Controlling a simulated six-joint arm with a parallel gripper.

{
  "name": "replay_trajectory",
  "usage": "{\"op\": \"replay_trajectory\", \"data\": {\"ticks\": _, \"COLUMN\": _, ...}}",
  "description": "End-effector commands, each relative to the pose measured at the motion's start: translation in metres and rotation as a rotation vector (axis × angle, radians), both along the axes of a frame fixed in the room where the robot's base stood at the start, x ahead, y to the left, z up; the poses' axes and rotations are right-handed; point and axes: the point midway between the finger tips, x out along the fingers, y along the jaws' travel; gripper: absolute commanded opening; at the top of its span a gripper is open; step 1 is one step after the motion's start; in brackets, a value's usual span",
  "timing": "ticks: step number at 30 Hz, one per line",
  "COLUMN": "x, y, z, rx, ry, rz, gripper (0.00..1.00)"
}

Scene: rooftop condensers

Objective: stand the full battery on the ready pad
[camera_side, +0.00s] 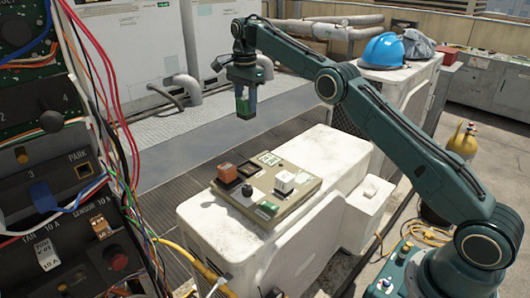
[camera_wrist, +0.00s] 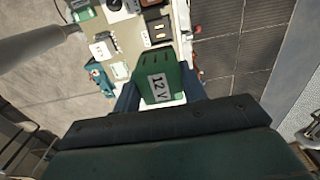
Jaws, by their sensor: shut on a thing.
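My gripper (camera_side: 245,112) is shut on a green battery (camera_side: 243,103) and holds it in the air, above and behind the white housing. A tan board (camera_side: 232,190) lies on the housing, below and in front of the battery. The board carries a dark square recess (camera_side: 249,167), an orange-brown block (camera_side: 227,172), a white block (camera_side: 284,182) and green-and-white labels (camera_side: 269,158). The lettering is too small to tell which spot is the ready pad.
The white housing (camera_side: 205,222) has a bare top around the board. A black knob (camera_side: 247,190) rises from the board. An open panel with loose wires (camera_side: 115,165) stands at the left. A blue helmet (camera_side: 383,50) sits on another unit at the back right.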

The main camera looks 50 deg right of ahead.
Motion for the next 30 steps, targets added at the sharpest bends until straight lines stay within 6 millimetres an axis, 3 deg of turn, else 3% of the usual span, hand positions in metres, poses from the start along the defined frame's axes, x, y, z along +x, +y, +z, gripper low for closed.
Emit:
{"op": "replay_trajectory", "data": {"ticks": 16, "x": -0.004, "y": -0.006, "z": 0.003, "rx": 0.000, "ry": 0.000, "rz": 0.000, "gripper": 0.12}}
{"op": "replay_trajectory", "data": {"ticks": 30, "x": -0.036, "y": -0.041, "z": 0.011, "rx": 0.001, "ry": -0.001, "rz": -0.001, "gripper": 0.12}}
